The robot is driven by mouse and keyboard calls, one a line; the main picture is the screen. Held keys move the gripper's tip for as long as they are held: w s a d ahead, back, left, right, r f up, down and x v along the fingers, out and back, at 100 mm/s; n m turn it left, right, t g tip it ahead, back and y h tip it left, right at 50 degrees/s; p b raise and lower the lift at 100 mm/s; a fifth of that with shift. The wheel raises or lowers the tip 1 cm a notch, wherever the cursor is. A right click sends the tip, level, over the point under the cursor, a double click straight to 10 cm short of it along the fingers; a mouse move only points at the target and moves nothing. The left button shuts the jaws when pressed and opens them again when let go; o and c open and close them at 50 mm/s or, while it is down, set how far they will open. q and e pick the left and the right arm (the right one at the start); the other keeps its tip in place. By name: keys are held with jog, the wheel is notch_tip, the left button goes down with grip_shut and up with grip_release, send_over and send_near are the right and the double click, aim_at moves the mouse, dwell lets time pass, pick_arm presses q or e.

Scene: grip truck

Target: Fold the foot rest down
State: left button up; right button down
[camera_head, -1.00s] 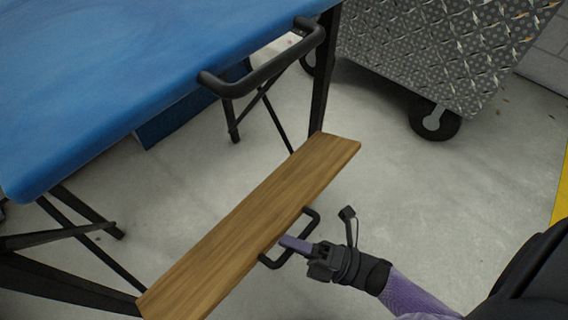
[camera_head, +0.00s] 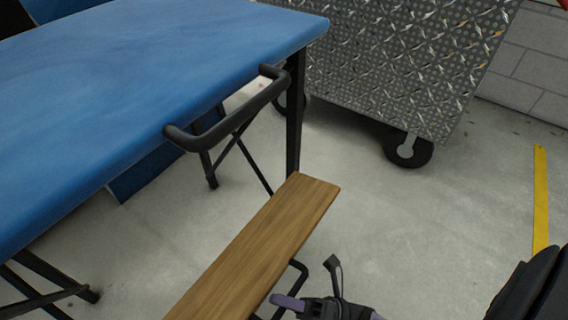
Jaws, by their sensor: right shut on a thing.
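The foot rest is a wooden board (camera_head: 258,250) that juts out below the blue table top, lying roughly flat. A black handle (camera_head: 299,272) is fixed to its right edge and is partly cut off by the bottom of the picture. My right gripper (camera_head: 288,303) is at the bottom edge, its purple finger at the handle, shut on it. Much of the gripper is out of the picture. My left gripper does not show.
A blue-topped table (camera_head: 150,75) with black legs stands at the left. A black bar handle (camera_head: 232,115) sticks out from its edge above the board. A metal diamond-plate cart (camera_head: 395,60) on wheels stands behind. The floor (camera_head: 420,230) at right is clear, with a yellow stripe (camera_head: 540,195).

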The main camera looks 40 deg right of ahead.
dwell(0.7)
jog(key=c, duration=0.6)
grip_release()
